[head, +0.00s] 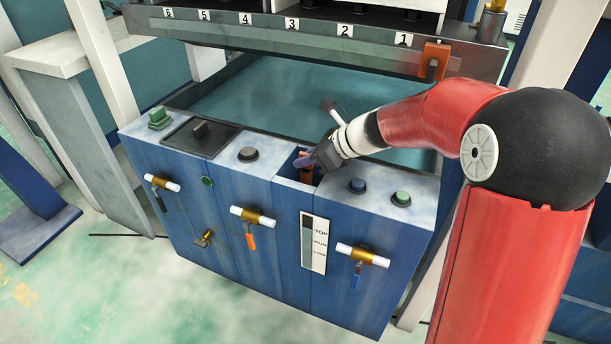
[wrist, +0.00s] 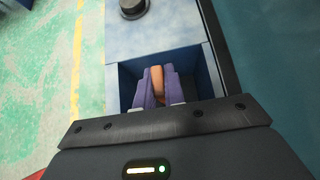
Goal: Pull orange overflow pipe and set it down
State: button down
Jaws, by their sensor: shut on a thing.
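The orange overflow pipe (head: 306,172) stands in a square opening in the top of the blue tank unit (head: 240,230). In the wrist view the pipe's rounded orange top (wrist: 157,77) shows between two purple fingers. My gripper (head: 303,162) reaches down to the opening from the right and is shut on the pipe. It also shows in the wrist view (wrist: 157,90), with a finger on each side of the pipe. The lower part of the pipe is hidden by the fingers and the opening's walls.
A dark lid with a handle (head: 200,135) lies to the left. Behind is a wide teal basin (head: 265,95) under a numbered bar (head: 270,25). An orange bracket (head: 434,62) hangs at the bar's right end.

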jog(key=shift+r+p, duration=2.1)
jog(key=shift+r, duration=0.6)
notch_tip(320, 180, up, 10)
dwell(0.8)
dwell(0.4)
